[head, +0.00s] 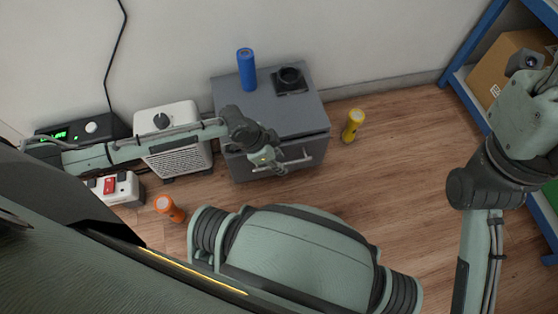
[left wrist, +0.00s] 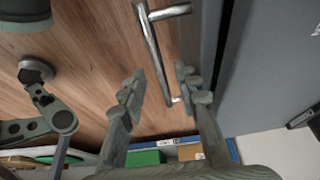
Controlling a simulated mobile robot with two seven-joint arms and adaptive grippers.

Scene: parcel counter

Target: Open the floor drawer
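The floor drawer is in a grey cabinet (head: 245,107) against the wall in the head view. Its dark front (head: 314,150) looks shut, and a metal bar handle (head: 300,161) runs along it. My left gripper (head: 270,160) is at the left part of the handle. In the left wrist view my left gripper (left wrist: 160,80) is open, its two fingers apart. The handle (left wrist: 154,48) shows there with one end between the fingertips; contact cannot be told. My right arm is at the right of the head view, but its gripper is not visible.
A blue cylinder (head: 246,70) and a black device (head: 290,81) stand on the cabinet. A white heater (head: 176,140) is left of it, a yellow flashlight (head: 353,124) right, an orange one (head: 168,207) front left. A blue shelf (head: 466,58) is far right.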

